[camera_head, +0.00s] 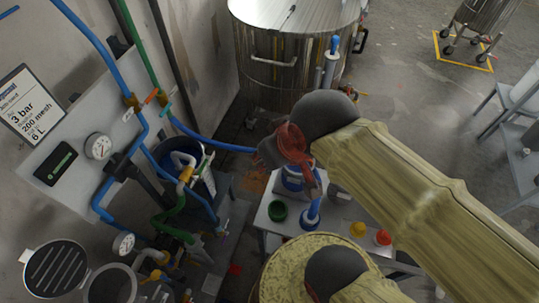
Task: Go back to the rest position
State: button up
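My arm comes in from the right in a tan sleeve and bends at a dark grey rounded joint. Reddish and dark grey parts show there, pointing down. The fingertips overlap blue and white things below, so I cannot tell whether they are open or shut, or touch anything. A second dark rounded joint of mine shows at the bottom. No marked rest position is visible.
A wall panel with blue pipes (143,130), green pipes and gauges (98,146) stands close on the left. A large steel vat (290,50) is behind. On the table are a green cup (278,211), a blue-handled item (313,212), and yellow (358,230) and red (383,237) pieces.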

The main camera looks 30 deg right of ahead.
notch_tip(320, 180, down, 5)
jog(key=b, duration=0.5)
jog(key=shift+f, duration=0.15)
dwell(1.5)
